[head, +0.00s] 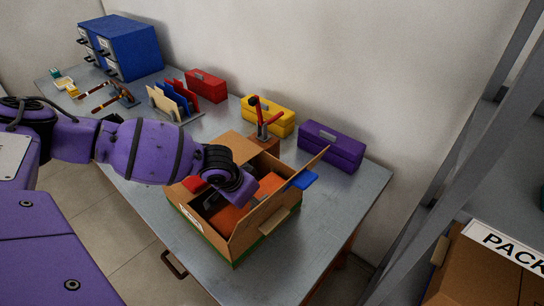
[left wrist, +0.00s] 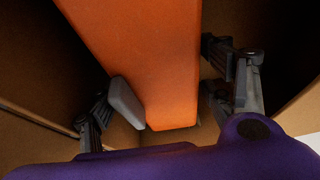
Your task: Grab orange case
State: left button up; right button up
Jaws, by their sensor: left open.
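The orange case (head: 228,218) lies inside an open cardboard box (head: 250,236) on the table, partly hidden by my left arm. My left gripper (head: 240,190) reaches down into the box, and its fingers are hidden in the head view. In the left wrist view, the orange case (left wrist: 150,55) runs between the two fingers of my left gripper (left wrist: 170,95). The jaws are open, with one finger on each side of the case. The left pad looks close to the case's edge; I cannot tell whether it touches. My right gripper is not in view.
A red item (head: 194,184) shows in the box, and a blue piece (head: 305,179) is at its right flap. Purple (head: 332,148), yellow (head: 268,115) and red (head: 206,86) cases line the wall. A file rack (head: 176,105) and blue drawers (head: 128,48) stand further back.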

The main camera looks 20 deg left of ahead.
pick_arm(q)
jog(key=shift+c, duration=0.2)
jog(key=c, duration=1.1)
jog(key=shift+r, duration=0.1)
notch_tip(320, 180, up, 18)
jog(key=shift+p, duration=0.6)
